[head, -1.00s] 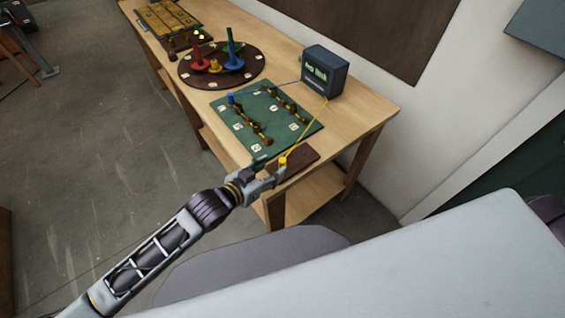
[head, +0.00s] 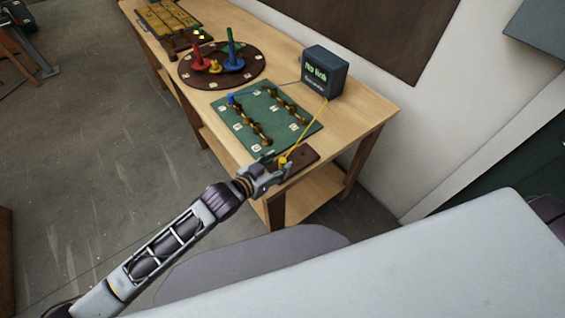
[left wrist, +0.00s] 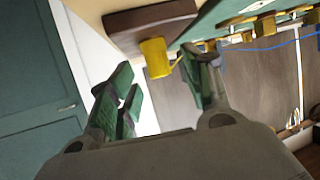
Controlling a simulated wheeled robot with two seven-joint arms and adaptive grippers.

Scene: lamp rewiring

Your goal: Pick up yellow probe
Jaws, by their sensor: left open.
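The yellow probe (head: 283,161) lies at the brown pad (head: 305,158) near the front end of the wooden table. A yellow wire runs from it to the dark meter box (head: 325,73). In the left wrist view the probe (left wrist: 155,57) is a yellow cylinder beside the brown pad (left wrist: 150,22). My left gripper (head: 275,168) is open at the probe. In the left wrist view its green-padded fingers (left wrist: 160,92) stand apart, with the probe just beyond the tips and between them. I cannot tell whether a finger touches it. My right gripper is not in view.
A green board (head: 280,137) with brass terminals and a blue probe (head: 231,98) lies behind the pad. Farther back are a round dark board (head: 200,82) with coloured pegs and a tray (head: 168,18). Bare tabletop (head: 365,110) shows at the right.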

